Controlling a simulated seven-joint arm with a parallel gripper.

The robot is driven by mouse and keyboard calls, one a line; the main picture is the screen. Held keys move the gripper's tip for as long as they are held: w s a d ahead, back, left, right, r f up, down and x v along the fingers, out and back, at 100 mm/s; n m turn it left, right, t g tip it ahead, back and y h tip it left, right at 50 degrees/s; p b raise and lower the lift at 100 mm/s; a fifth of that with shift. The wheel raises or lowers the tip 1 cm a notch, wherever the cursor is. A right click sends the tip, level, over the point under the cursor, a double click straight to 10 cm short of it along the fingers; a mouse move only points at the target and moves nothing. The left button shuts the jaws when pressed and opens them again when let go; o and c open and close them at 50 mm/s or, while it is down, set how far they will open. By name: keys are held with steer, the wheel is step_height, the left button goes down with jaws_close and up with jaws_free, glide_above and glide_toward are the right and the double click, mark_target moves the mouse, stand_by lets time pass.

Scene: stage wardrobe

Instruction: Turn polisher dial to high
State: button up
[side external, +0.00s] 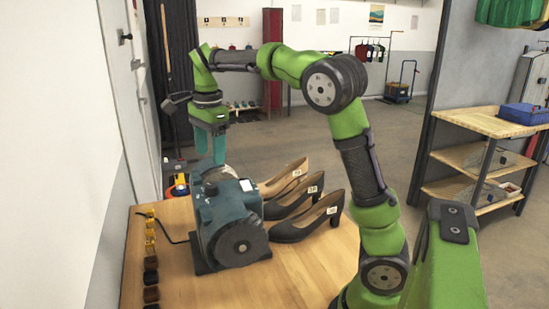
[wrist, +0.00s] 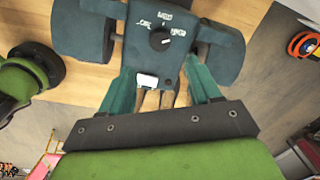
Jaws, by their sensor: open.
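The polisher (side external: 230,218) is a dark teal machine with a round wheel at each side, standing on the wooden bench. Its black dial (wrist: 160,40) shows in the wrist view, with white lettering around it; the word on the right looks like HIGH. I cannot tell surely which mark the dial points to.
Dark and tan high-heeled shoes (side external: 305,216) stand right of the polisher. Several small yellow-to-dark pieces (side external: 150,255) line the bench's left edge, near a cable. A red, yellow and blue item (side external: 179,185) lies behind. The bench front (side external: 255,285) is clear.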

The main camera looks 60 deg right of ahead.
step_height(320, 180, up, 8)
steer(key=shift+s+f, duration=0.2)
steer(key=shift+a, duration=0.1)
steer(key=s+a+f+n+t, duration=0.1)
steer(key=s+a+f+n, duration=0.1)
steer(key=s+n, duration=0.1)
steer(key=s+a+f+n+t+y, duration=0.1)
steer(key=s+a+f+n, duration=0.1)
steer(key=n, duration=0.4)
steer(key=s+a+f+n+t, duration=0.2)
steer(key=s+a+f+n, duration=0.1)
steer(key=f+n, duration=0.1)
steer(key=shift+s+a+f+n+y, duration=0.25)
steer(key=shift+s+n+y, duration=0.1)
steer(key=shift+n, duration=0.25)
steer(key=s+a+f+n+t, duration=0.2)
steer(key=s+a, duration=0.3)
steer(key=s, duration=0.4)
steer(key=shift+s+a+f+n+t, duration=0.15)
steer(key=shift+f+n+t, duration=0.15)
steer(key=shift+f+n, duration=0.5)
